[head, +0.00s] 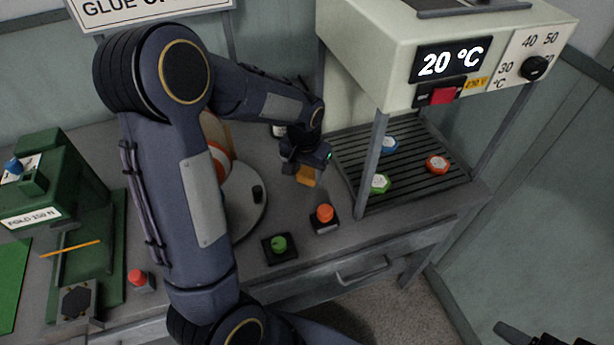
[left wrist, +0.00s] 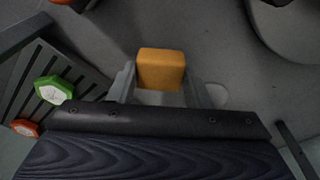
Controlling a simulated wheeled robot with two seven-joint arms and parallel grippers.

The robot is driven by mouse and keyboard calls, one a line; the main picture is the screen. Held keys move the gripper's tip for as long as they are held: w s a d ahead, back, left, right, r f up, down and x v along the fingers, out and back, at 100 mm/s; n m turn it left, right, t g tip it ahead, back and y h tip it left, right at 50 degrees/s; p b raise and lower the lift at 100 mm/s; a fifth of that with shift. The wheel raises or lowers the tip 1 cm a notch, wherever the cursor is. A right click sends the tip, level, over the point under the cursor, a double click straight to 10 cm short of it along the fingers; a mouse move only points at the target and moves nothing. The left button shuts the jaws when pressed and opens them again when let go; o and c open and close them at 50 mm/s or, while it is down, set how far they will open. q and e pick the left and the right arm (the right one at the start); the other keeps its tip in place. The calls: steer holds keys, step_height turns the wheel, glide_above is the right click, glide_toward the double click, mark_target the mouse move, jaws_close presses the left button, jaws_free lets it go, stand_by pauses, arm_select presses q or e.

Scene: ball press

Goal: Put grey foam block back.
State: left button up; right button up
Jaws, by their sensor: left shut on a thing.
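My left gripper (head: 306,165) is shut on an orange-yellow block (head: 307,177) and holds it over the grey table, left of the rack. In the left wrist view the block (left wrist: 161,70) sits between the two fingers of my left gripper (left wrist: 160,85). The held block looks orange, not grey; I see no block that is clearly grey foam. A dark part at the lower right edge of the head view may be my right gripper (head: 540,335); its fingers are not clear.
A cream heater (head: 375,55) reading 20 °C stands over a slatted rack (head: 410,158) with blue, red and green capped pieces. A round plate (head: 245,205) is partly behind my arm. A green press (head: 65,185) stands left.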

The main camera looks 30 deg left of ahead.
mark_target(306, 173)
arm_select(q)
steer(key=shift+w+a+f, duration=0.1)
steer(key=shift+a+f, duration=0.05)
steer(key=shift+f, duration=1.6)
steer(key=shift+f, duration=0.15)
steer(key=o, duration=0.4)
steer(key=shift+b, duration=0.3)
steer(key=o, duration=0.5)
